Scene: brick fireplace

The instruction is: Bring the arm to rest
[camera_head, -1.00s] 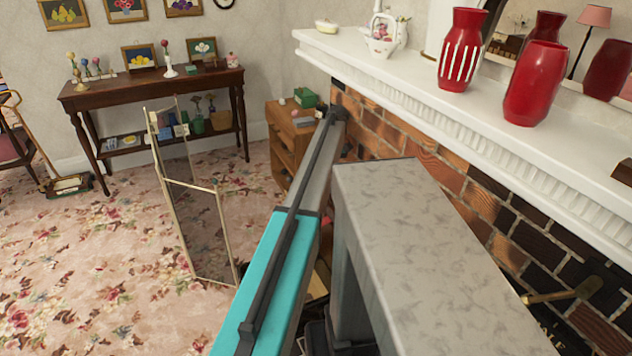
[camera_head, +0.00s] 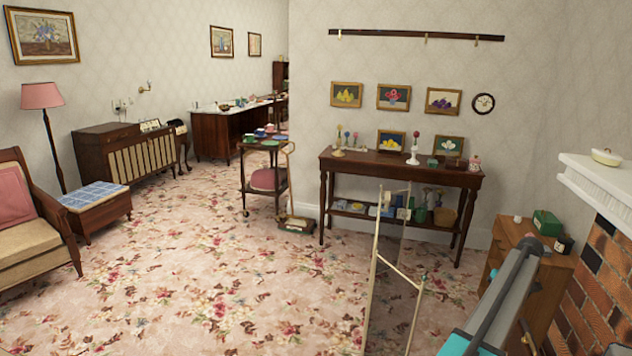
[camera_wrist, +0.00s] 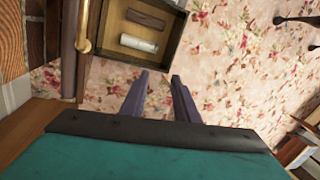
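My gripper (camera_wrist: 160,88) shows in the wrist view as two grey-purple fingers standing apart, with nothing between them. Patterned carpet (camera_wrist: 232,92) lies beyond the fingers. In the head view my arm (camera_head: 497,305) reaches up from the lower right edge, close to the wooden cabinet by the fireplace. My gripper cannot be made out in that view.
An open wooden box (camera_wrist: 170,52) holding a dark bar and a white cylinder is just past the fingertips. A folding glass screen (camera_head: 385,290) stands left of my arm, the brick fireplace (camera_head: 597,290) right.

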